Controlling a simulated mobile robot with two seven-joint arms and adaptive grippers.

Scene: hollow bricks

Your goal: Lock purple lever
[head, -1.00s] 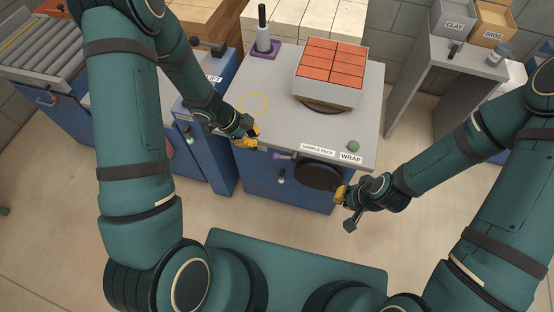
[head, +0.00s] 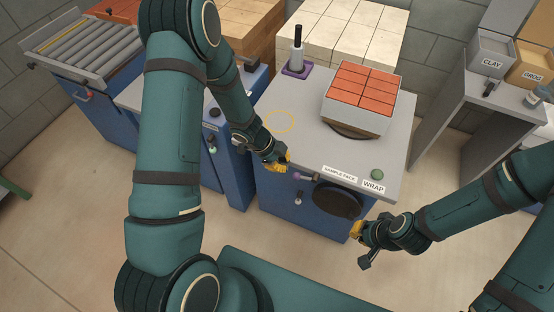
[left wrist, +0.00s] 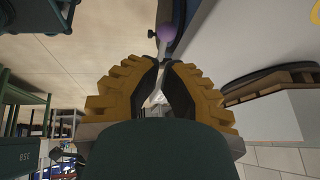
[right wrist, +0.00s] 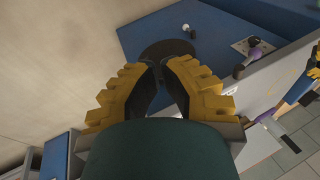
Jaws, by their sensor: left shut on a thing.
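The purple lever (head: 297,176) sticks out from the blue front of the bench, left of the black disc. Its purple knob also shows in the left wrist view (left wrist: 166,33), just beyond the fingertips. My left gripper (head: 284,164) is beside the knob, a little to its upper left, and appears apart from it. It is shut on a thin pale thing (left wrist: 155,97) that I cannot identify. My right gripper (head: 357,230) is low, in front of the black disc (head: 338,200). Its fingertips (right wrist: 160,64) are near each other, with nothing clearly held between them.
A box of red bricks (head: 360,92) stands on the grey bench top (head: 290,135). A purple-based post (head: 297,68) stands behind. A blue cabinet (head: 232,160) stands close left of my left gripper. The floor in front is clear.

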